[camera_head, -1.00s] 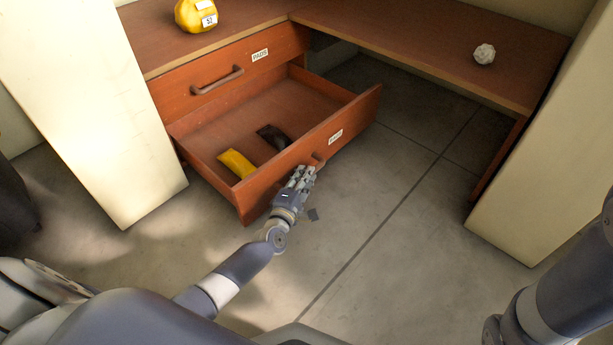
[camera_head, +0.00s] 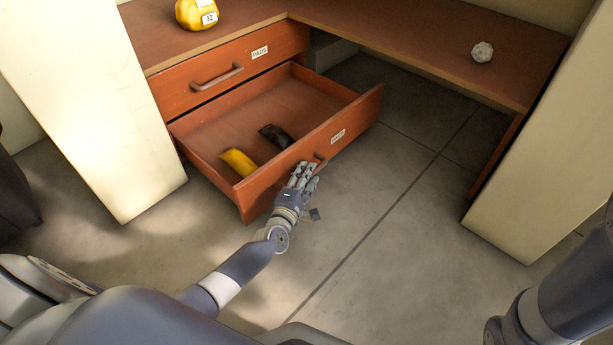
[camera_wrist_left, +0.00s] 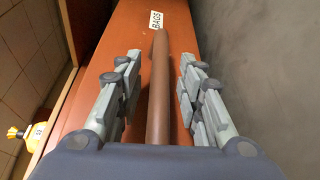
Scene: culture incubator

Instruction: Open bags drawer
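The lower wooden drawer (camera_head: 277,178) stands pulled well out under the desk. A yellow packet (camera_head: 238,162) and a black packet (camera_head: 275,137) lie inside it. Its front carries a label that reads BAGS (camera_wrist_left: 156,20) in the left wrist view. My left gripper (camera_head: 304,174) is at the drawer's handle (camera_head: 321,160). In the left wrist view the handle (camera_wrist_left: 159,95) runs between the spread fingers of the gripper (camera_wrist_left: 158,62), with a gap on each side. My right gripper is out of view.
The upper PADS drawer (camera_head: 180,88) is shut. On the desktop (camera_head: 400,40) are a yellow object labelled 52 (camera_head: 197,13) and a small whitish ball (camera_head: 482,51). Pale panels (camera_head: 95,110) stand at left and right (camera_head: 550,180). The floor right of the drawer is clear.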

